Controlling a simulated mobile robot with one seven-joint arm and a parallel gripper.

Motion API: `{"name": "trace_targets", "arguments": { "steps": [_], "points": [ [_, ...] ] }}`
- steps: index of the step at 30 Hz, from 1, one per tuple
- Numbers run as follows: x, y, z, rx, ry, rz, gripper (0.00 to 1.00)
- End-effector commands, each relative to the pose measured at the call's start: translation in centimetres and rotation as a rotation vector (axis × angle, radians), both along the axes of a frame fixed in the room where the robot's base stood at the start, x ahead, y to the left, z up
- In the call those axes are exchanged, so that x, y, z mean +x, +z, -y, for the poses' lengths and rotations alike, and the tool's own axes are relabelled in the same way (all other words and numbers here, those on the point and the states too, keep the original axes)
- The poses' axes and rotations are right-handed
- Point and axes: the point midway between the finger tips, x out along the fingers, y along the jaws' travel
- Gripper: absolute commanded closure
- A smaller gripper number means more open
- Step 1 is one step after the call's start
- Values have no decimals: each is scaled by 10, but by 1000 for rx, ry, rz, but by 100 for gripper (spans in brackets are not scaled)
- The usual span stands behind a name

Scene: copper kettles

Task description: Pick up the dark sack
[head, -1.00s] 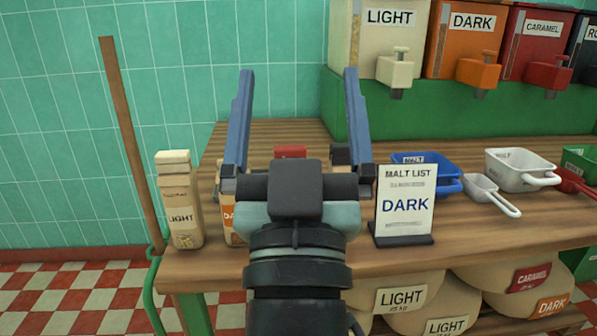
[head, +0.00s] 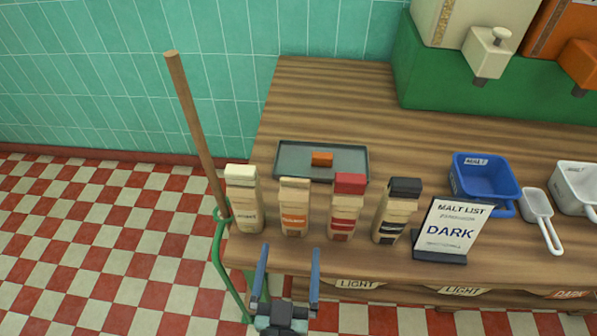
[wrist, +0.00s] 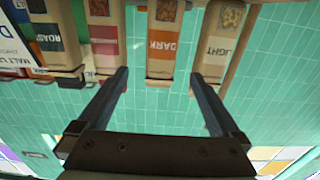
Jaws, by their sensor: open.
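The dark sack (head: 294,210) is a small upright tan bag with an orange band and label, standing near the table's front edge, second from the left in a row. In the wrist view the dark sack (wrist: 163,40) shows with an orange label reading DARK, between the tips of my fingers in the picture. My gripper (head: 290,252) is open and empty in front of the row, its fingers pointing toward the dark sack. I see no contact; the exact gap is hard to tell.
The light sack (head: 244,200) stands close on the left, the red-topped sack (head: 345,208) and black-topped sack (head: 396,212) on the right. Behind is a grey tray (head: 285,160) with an orange block (head: 322,158). A malt list sign (head: 450,228) stands further right. A wooden pole (head: 195,130) leans at left.

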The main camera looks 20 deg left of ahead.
Motion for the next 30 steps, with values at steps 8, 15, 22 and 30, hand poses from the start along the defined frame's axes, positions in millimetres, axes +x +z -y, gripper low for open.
{"name": "trace_targets", "arguments": {
  "steps": [8,15,22,30],
  "points": [
    [30,0,-9,-1,0,-1,0],
    [64,-1,-19,-2,0,-3,0],
    [77,0,-23,-1,0,-3,0],
    [110,5,-35,-2,1,-2,0]
  ]
}}
